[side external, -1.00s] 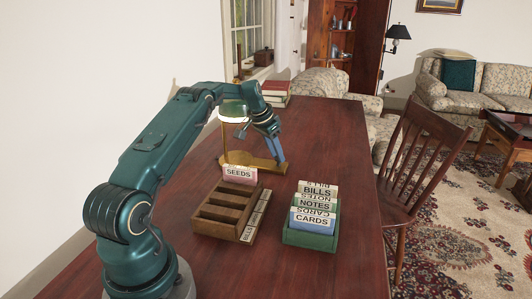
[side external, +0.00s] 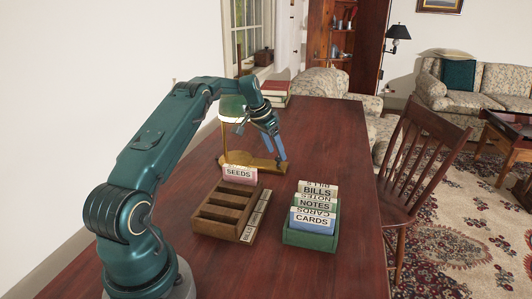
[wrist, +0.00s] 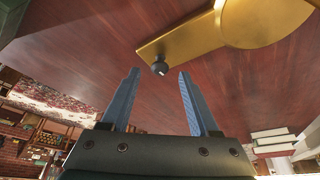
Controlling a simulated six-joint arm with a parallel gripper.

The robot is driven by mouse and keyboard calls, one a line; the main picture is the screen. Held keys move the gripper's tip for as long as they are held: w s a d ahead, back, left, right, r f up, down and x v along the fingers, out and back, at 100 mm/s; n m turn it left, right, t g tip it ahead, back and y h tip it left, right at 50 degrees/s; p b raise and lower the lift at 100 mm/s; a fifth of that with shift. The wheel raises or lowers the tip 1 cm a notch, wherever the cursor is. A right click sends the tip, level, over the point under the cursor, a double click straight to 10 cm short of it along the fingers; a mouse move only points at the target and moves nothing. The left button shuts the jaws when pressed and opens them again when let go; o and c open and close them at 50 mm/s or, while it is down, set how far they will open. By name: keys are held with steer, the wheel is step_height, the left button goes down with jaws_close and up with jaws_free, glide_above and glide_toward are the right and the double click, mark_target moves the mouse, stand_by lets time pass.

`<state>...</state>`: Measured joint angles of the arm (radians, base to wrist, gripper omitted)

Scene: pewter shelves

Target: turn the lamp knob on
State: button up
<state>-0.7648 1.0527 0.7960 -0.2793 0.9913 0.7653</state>
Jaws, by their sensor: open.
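The desk lamp has a green shade (side external: 232,108) and a long brass base (side external: 248,162) on the dark red desk. In the wrist view the base (wrist: 185,42) ends in a narrow arm with a small dark round knob (wrist: 159,68). My gripper (side external: 277,158) is open over the right end of the base. In the wrist view my gripper (wrist: 159,73) has its two blue fingers apart, with the knob between or just beyond their tips. I cannot tell if they touch it. The side view does not show the knob clearly. I cannot tell whether the lamp is lit.
A wooden sorter (side external: 225,214) with a SEEDS card (side external: 239,174) stands in front of the lamp. A green box (side external: 308,237) of labelled cards stands to its right. Books (side external: 275,92) lie behind the lamp. The desk's right side is clear.

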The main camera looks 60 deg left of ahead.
steer(key=shift+v, duration=1.85)
steer(key=n, duration=0.1)
steer(key=d+n+g, duration=0.1)
steer(key=shift+w+f+n+y, duration=0.2)
steer(key=shift+w+n+y, duration=0.1)
steer(key=n, duration=0.2)
steer(key=d+n, duration=0.1)
steer(key=shift+w+f+g+y, duration=0.1)
steer(key=shift+w+g+y, duration=0.15)
steer(key=shift+g+y, duration=0.15)
steer(key=n, duration=0.1)
steer(key=n+y, duration=0.1)
steer(key=n, duration=0.1)
steer(key=shift+w+d+g, duration=0.15)
steer(key=shift+w+g, duration=0.05)
steer(key=shift+g, duration=0.1)
steer(key=n, duration=0.1)
steer(key=n+y, duration=0.1)
steer(key=n, duration=0.1)
steer(key=shift+w+r, duration=0.15)
steer(key=shift+r, duration=0.1)
steer(key=shift+x, duration=2.5)
steer(key=shift+c, duration=0.4)
jaws_close()
